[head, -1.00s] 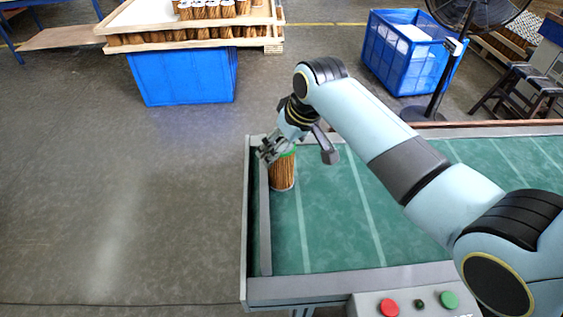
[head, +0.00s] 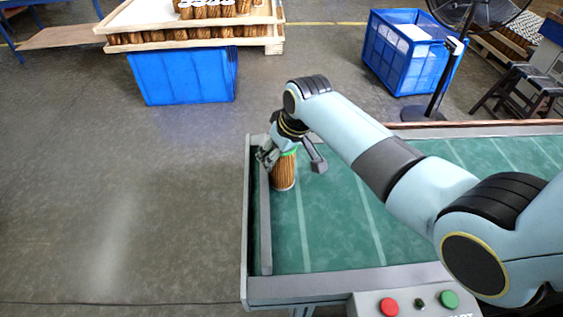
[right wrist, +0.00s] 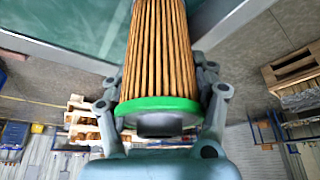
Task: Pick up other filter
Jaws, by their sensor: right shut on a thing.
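A filter (head: 283,172) with brown pleats and a green end cap stands upright at the left end of the green conveyor (head: 335,220). My right gripper (head: 268,155) is at its top, beside the left rail. In the right wrist view the filter (right wrist: 161,50) lies between the two fingers of my right gripper (right wrist: 160,95), which are shut on it near the green cap. The filter's far end runs out of that view. My left gripper is not in view.
A control box with a red button (head: 389,307) and a green button (head: 449,299) is at the conveyor's front edge. A blue crate (head: 183,75) under a wooden tray of filters (head: 190,38) stands back left. Another blue crate (head: 395,60) and a fan stand back right.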

